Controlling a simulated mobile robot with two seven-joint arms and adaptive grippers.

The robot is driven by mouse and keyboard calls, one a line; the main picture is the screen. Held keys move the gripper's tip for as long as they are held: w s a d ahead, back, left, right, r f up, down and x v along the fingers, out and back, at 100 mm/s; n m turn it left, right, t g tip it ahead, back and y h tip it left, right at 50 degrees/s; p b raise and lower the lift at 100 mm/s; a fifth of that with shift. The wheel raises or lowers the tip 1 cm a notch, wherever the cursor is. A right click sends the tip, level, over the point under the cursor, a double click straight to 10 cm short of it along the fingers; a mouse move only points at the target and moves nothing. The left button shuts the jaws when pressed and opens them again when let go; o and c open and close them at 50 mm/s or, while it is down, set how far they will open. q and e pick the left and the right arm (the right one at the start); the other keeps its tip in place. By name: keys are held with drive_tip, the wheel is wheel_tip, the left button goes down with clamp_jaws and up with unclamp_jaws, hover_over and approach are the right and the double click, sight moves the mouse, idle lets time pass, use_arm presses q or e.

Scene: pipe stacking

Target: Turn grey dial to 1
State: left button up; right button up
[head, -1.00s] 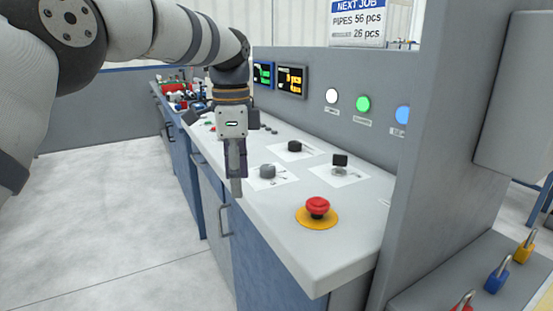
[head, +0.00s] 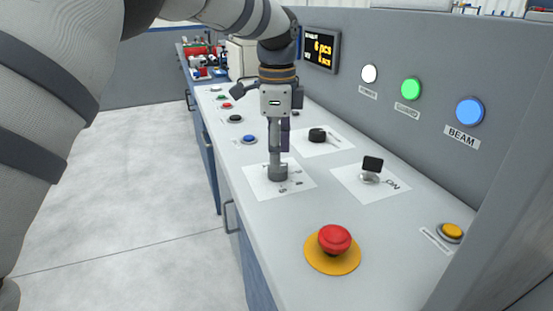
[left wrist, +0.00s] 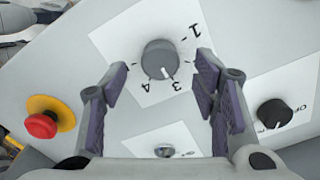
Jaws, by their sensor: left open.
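The grey dial (head: 278,173) sits on a white label sheet (head: 300,181) on the sloped grey panel. In the left wrist view the round dial (left wrist: 158,56) has a white mark on its lower edge, pointing roughly toward the printed 3. The printed 1 is at the upper right of the dial there. My left gripper (head: 280,150) is over the dial, pointing down. In the left wrist view its open fingers (left wrist: 162,75) stand either side of the dial, with gaps between; contact is not visible. My right gripper is not in view.
A black dial (head: 317,135) and a black-handled switch (head: 371,165) stand close by. The red emergency button (head: 334,239) is nearer on the panel. Several small buttons lie farther along. The upright grey wall (head: 435,60) with coloured lamps rises behind.

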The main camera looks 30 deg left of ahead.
sight(281, 176)
use_arm(q)
drive_tip(key=shift+f, duration=1.5)
drive_tip(key=c, duration=1.2)
drive_tip(key=shift+o, duration=0.2)
drive_tip(key=shift+r+n, duration=0.1)
drive_tip(key=shift+n, duration=0.3)
drive_tip(key=n, duration=0.3)
drive_tip(key=shift+n, duration=0.4)
drive_tip(key=n, duration=0.5)
drive_tip(key=shift+n+p, duration=0.3)
drive_tip(key=shift+p, duration=0.05)
drive_tip(key=n, duration=0.5)
drive_tip(key=shift+n, duration=2.3)
